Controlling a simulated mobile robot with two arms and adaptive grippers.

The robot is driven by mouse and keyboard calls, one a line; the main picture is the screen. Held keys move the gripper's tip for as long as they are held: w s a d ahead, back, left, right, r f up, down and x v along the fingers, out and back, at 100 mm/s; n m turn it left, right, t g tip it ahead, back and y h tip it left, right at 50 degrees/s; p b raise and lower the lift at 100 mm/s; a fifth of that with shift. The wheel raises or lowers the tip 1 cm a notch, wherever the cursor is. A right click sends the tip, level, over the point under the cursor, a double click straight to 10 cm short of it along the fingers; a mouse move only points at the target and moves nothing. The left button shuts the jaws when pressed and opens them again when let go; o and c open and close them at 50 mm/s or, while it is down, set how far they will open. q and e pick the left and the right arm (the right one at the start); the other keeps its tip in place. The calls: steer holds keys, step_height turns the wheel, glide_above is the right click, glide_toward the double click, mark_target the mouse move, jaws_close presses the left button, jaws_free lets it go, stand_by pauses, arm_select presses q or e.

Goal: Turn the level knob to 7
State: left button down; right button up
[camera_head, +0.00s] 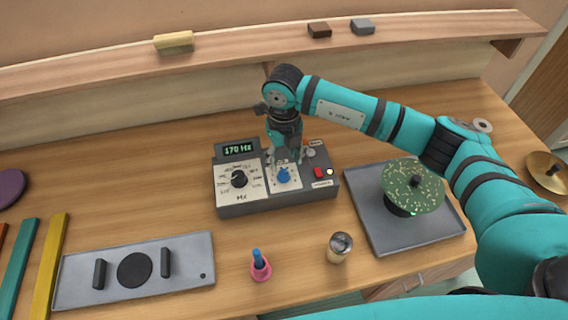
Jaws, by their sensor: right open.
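A grey control box (230,208) stands on the table with a display (237,149) that appears to read 170 Hz. A black knob (238,179) sits in a white dial marked Hz on its left. A blue knob (284,175), which seems to be the level knob, sits on a second pale dial in the middle. Its scale marks are too small to read and partly hidden. My right gripper (286,159) points down, open, just above and behind the blue knob; I cannot tell whether it touches it. My left gripper is not in view.
A red switch (318,172) is on the box's right. A grey tray (376,229) with a speckled green disc (412,184) stands to the right. A shelf (230,60) runs behind.

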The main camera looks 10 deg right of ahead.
mark_target(284, 172)
steer(key=shift+f+p, duration=0.6)
steer(key=shift+f, duration=2.05)
jaws_close()
steer(key=shift+f+m+b, duration=0.15)
steer(key=shift+m+b, duration=0.15)
steer(key=shift+b, duration=0.4)
steer(key=shift+r, duration=0.2)
